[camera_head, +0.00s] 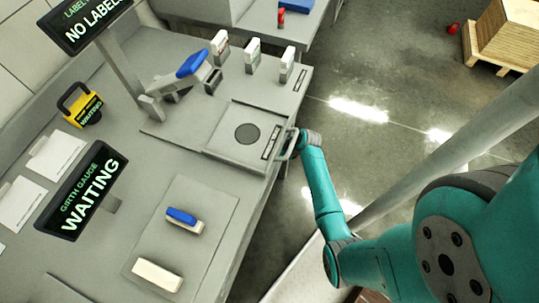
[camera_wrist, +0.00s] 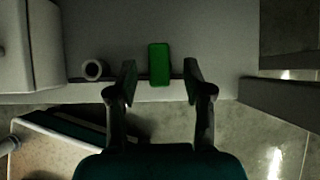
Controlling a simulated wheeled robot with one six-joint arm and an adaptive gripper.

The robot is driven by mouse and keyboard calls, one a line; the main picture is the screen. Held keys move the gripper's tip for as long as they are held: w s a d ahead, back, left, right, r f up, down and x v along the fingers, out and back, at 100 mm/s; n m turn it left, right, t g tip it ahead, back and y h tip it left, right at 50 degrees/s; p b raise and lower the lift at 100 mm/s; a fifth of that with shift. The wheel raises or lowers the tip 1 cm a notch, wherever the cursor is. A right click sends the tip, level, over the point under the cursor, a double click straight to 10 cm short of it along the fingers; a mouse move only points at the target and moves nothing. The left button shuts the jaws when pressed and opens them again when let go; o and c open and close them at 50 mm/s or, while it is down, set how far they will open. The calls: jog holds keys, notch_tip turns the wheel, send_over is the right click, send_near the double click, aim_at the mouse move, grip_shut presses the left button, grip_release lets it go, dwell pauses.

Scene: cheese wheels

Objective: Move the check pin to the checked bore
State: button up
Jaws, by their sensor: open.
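My gripper (camera_wrist: 160,78) is open in the wrist view, with its two dark fingers apart. A green upright piece (camera_wrist: 159,62) shows in line with the gap between them, apart from both fingertips; I cannot tell whether it is the check pin. A pale ring with a dark hole (camera_wrist: 94,70) is left of the fingers, at the edge of a grey surface; I cannot tell whether it is the checked bore. In the head view, my gripper (camera_head: 290,144) is at the bench's right edge, beside a grey plate (camera_head: 222,148) with a dark disc.
The bench (camera_head: 135,175) carries a sign reading WAITING (camera_head: 83,190), a blue-topped block (camera_head: 184,218), a cream block (camera_head: 157,275) and several small upright blocks at the back. A yellow tagged lock (camera_head: 83,106) is at left. Open floor (camera_head: 385,120) lies right of the bench.

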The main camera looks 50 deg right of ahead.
jog(key=v, duration=1)
jog(key=shift+a, duration=0.1)
jog(key=s+a+r+n+t+h, duration=0.1)
jog(key=s+a+n+h, duration=0.1)
jog(key=s+a+n, duration=0.6)
jog(key=s+a+r+n+t+h, duration=0.1)
jog(key=s+a+n+h, duration=0.1)
jog(key=s+a+n, duration=0.55)
jog(key=s+a+r+n+t, duration=0.3)
jog(key=r+n, duration=0.5)
jog(key=r, duration=0.3)
jog(key=s+a+r+n+t+y, duration=0.1)
jog(key=s+a+r+n+t, duration=0.2)
jog(key=r, duration=0.9)
jog(key=s+a+n, duration=0.2)
jog(key=s+n, duration=0.2)
jog(key=n, duration=0.1)
jog(key=shift+a+r+y, duration=0.25)
jog(key=shift+r+y, duration=0.05)
